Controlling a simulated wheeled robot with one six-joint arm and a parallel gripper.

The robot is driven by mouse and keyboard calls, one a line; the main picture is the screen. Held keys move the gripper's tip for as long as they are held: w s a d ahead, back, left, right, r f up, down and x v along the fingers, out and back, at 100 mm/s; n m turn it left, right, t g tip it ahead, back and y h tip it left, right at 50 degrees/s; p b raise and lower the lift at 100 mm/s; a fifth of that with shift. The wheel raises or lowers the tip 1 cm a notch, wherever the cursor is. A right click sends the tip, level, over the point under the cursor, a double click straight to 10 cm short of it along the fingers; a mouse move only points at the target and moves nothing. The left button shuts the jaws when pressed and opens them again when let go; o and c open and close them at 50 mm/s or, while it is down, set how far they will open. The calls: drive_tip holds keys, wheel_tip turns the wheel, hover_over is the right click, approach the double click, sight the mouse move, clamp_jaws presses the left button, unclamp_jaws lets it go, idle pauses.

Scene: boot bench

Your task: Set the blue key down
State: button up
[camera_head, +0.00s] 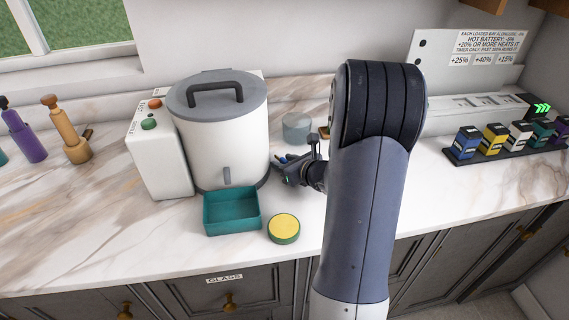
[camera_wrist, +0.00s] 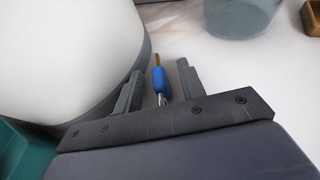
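The blue key (camera_wrist: 158,80), with a blue body and a thin brass-coloured tip, shows between my fingers in the wrist view. There are visible gaps between it and both fingers. My gripper (camera_wrist: 160,70) is open around it. In the head view my gripper (camera_head: 290,170) is low over the marble counter, just right of the white canister, and a small bit of blue (camera_head: 281,159) shows by its fingers. I cannot tell whether the key touches the counter.
The white lidded canister (camera_head: 215,140) stands close on the left, with a teal tray (camera_head: 232,228) and a yellow-topped round tin (camera_head: 284,228) in front. A grey cylinder (camera_head: 296,128) stands behind. A rack of coloured blocks (camera_head: 500,150) is at the right.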

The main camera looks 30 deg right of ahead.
drive_tip(key=shift+c, duration=0.6)
clamp_jaws()
drive_tip(key=shift+r, duration=0.15)
wheel_tip(320, 180, up, 28)
drive_tip(key=p, duration=0.6)
